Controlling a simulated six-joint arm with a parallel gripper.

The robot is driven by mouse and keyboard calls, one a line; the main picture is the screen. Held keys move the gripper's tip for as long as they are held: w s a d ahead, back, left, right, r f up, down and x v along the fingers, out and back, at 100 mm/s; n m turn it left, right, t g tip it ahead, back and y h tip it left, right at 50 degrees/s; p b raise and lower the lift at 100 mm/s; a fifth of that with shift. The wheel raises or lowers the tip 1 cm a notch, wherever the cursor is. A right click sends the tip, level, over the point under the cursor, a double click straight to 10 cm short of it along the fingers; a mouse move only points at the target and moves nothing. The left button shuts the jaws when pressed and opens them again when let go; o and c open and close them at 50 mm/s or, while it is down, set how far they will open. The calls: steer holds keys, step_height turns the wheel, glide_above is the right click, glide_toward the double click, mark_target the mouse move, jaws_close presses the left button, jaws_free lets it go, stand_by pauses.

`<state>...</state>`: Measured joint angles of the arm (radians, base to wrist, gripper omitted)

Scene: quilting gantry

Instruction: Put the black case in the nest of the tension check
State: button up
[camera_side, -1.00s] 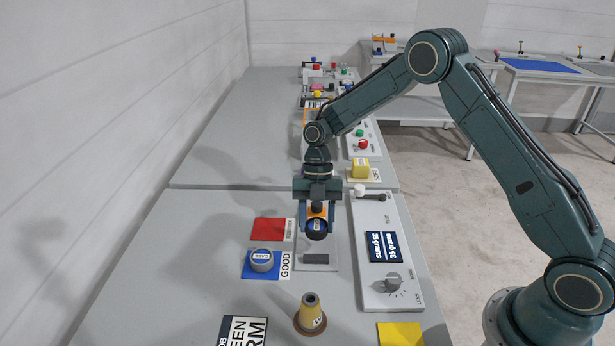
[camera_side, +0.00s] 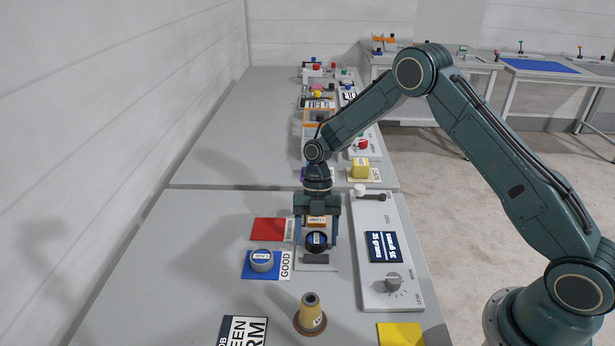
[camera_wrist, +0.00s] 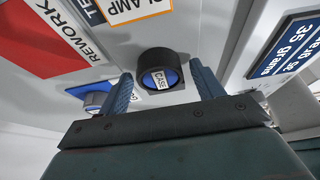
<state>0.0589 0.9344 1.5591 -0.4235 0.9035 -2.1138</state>
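The black case (camera_side: 316,240), with a blue face and a white CASE label, sits low over the light nest plate (camera_side: 304,264), behind a dark grey block (camera_side: 316,259). My gripper (camera_side: 317,238) is above it with one finger on each side. In the wrist view the case (camera_wrist: 162,66) lies between the spread fingers of my gripper (camera_wrist: 164,80), with a gap on both sides. An orange-edged CLAMP label (camera_side: 316,221) is behind the case. Whether the case is fully seated in the nest cannot be told.
To the right is a panel with a 35 grams display (camera_side: 382,247), a knob (camera_side: 393,283) and a lever (camera_side: 372,195). To the left are the red REWORK mat (camera_side: 269,229) and a grey case (camera_side: 262,260) on the blue GOOD mat (camera_side: 250,273).

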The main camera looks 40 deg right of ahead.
steer(key=shift+r, duration=0.15)
steer(key=v, duration=1.2)
stand_by(0.3)
steer(key=shift+s+r, duration=0.1)
stand_by(0.4)
